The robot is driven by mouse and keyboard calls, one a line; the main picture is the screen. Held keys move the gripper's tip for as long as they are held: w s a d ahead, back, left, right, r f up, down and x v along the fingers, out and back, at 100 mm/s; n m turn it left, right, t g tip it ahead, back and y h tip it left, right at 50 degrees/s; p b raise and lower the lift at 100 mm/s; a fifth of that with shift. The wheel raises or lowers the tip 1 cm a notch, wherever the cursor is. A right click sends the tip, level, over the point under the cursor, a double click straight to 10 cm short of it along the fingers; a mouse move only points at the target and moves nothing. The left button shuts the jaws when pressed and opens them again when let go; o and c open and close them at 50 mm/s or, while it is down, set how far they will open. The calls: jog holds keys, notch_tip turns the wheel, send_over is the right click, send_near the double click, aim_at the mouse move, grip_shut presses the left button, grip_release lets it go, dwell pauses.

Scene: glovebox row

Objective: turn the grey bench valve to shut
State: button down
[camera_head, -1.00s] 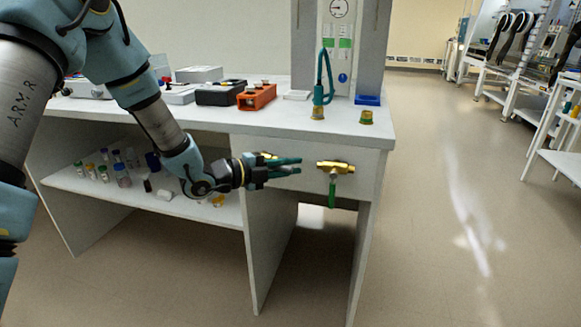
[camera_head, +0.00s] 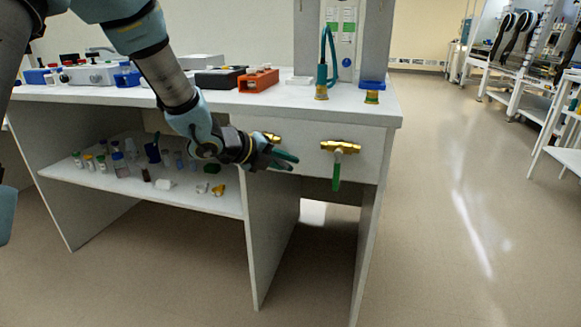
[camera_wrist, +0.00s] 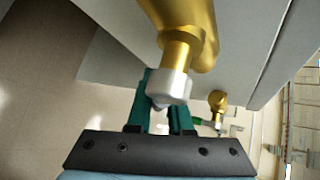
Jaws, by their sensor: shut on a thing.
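The grey bench valve has a brass body (camera_head: 273,137) on the bench's front panel, partly hidden behind my gripper in the head view. In the wrist view its brass body (camera_wrist: 190,30) is at the top, with a silver-grey hub (camera_wrist: 174,84) below it. My gripper (camera_head: 289,161) is just below the brass body, its teal fingers pointing right and slightly down. In the wrist view my gripper (camera_wrist: 166,118) is shut on the valve's handle under the hub. The handle itself is mostly hidden between the fingers, so its angle cannot be read.
A second brass valve (camera_head: 340,147) with a green handle (camera_head: 337,172) hanging down is close to the right. Its brass (camera_wrist: 217,101) also shows in the wrist view. The white bench top (camera_head: 215,104) overhangs the panel. Small bottles stand on the shelf left. The floor right is clear.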

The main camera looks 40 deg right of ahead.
jog(key=w+a+f+m+t+y+b, duration=0.3)
jog(key=w+m+t+y+b, duration=0.1)
jog(key=b, duration=0.6)
jog(key=shift+w+a+f+m+t+y, duration=0.2)
jog(key=shift+w+a+m+t+y, duration=0.2)
jog(key=shift+w+t+y, duration=0.85)
jog(key=shift+s+t+h, duration=0.2)
jog(key=shift+t+h, duration=0.15)
jog(key=shift+h, duration=0.1)
jog(key=c, duration=0.8)
grip_release()
jog(key=shift+c, duration=0.2)
